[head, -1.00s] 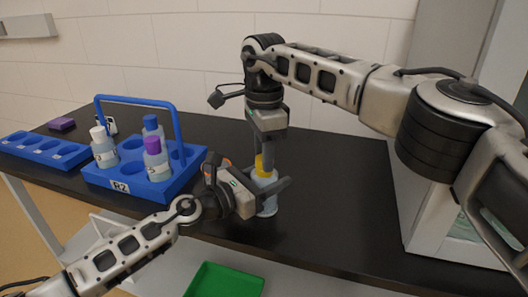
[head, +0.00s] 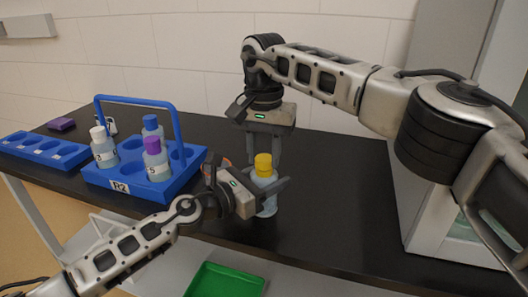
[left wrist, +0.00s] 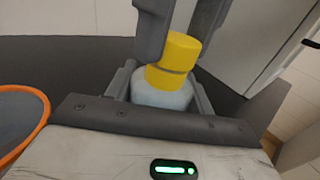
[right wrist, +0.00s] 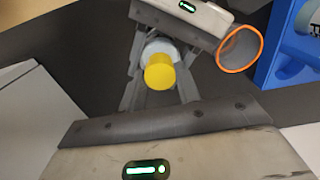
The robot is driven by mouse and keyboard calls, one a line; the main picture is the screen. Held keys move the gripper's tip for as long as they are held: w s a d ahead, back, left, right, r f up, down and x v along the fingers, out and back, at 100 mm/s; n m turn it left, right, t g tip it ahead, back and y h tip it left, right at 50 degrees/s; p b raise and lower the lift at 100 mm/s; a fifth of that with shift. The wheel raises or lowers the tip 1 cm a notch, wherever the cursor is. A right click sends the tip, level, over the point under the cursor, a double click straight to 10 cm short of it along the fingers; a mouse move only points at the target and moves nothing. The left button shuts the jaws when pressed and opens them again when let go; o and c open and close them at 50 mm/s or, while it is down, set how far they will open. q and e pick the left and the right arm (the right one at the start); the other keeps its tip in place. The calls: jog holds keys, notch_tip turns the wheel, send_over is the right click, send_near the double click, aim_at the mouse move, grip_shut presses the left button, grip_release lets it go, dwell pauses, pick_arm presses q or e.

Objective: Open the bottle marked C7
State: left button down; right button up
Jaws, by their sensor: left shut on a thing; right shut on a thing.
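A pale, translucent bottle (head: 267,203) with a yellow cap (head: 263,161) stands upright at the front of the black table. It also shows in the left wrist view (left wrist: 163,97) and right wrist view (right wrist: 158,48). My left gripper (head: 267,188) is shut around the bottle's body from the left. My right gripper (head: 264,155) points down from above, its fingers either side of the yellow cap and shut on it. In the left wrist view the cap (left wrist: 177,55) sits at the bottle top with a dark line around it. No C7 mark is readable; the fingers hide part of the bottle.
A blue handled rack (head: 158,190) marked R2 stands left of the bottle, holding bottles with white, blue and purple caps. An empty blue rack (head: 45,150) lies further left. A green tray (head: 225,281) is below the table's front edge. The table's right part is clear.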

aim_at(264, 158)
jog(key=shift+r, duration=0.1)
jog(key=shift+r, duration=1.05)
jog(key=shift+r, duration=2)
pick_arm(q)
jog(key=shift+c, duration=2.4)
grip_release()
